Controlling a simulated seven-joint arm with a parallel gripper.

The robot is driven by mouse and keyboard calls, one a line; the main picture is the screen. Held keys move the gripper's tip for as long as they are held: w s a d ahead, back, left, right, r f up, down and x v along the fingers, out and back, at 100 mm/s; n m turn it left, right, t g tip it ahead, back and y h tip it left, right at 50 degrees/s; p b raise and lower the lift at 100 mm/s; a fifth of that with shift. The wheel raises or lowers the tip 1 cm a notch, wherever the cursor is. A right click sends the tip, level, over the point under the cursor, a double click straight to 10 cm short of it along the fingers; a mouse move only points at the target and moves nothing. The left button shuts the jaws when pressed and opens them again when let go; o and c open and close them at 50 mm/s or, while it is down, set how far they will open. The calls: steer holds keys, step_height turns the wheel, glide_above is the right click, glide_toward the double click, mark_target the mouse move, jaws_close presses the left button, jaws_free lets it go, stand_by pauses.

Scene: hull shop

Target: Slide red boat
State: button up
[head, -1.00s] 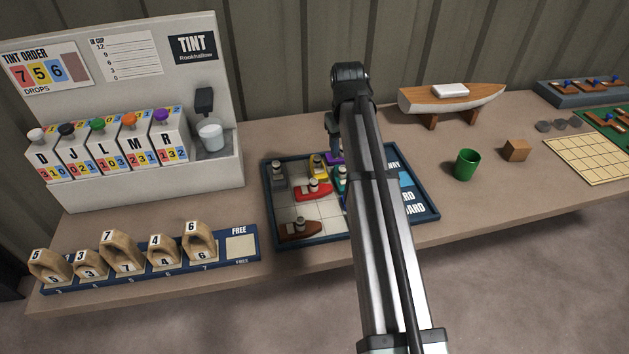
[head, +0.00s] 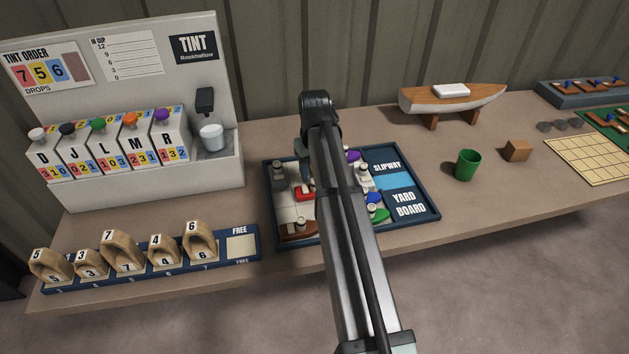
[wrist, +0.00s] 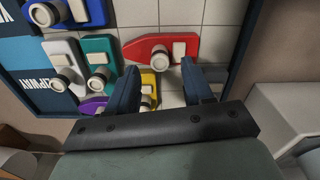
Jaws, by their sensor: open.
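The red boat (head: 303,195) lies on the yard board (head: 432,208), partly hidden by my arm in the head view. In the wrist view the red boat (wrist: 184,47) has a pale block and a round grey peg on its deck. My gripper (wrist: 160,70) is open, its two fingers on either side of the peg's line. The fingertips lie at the boat's near edge in the wrist view; their height above it is unclear. The gripper holds nothing. In the head view my arm hides most of the gripper.
Close by on the board are a yellow boat (wrist: 148,84) between my fingers, a teal boat (wrist: 98,57), a white boat (wrist: 63,55) and a purple boat (wrist: 92,106). A brown boat (head: 297,230) lies at the board's front left. The board's SLIPWAY side (head: 387,167) is at right.

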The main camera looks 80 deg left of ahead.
steer(key=shift+f, duration=2.15)
steer(key=shift+c, duration=0.2)
jaws_close()
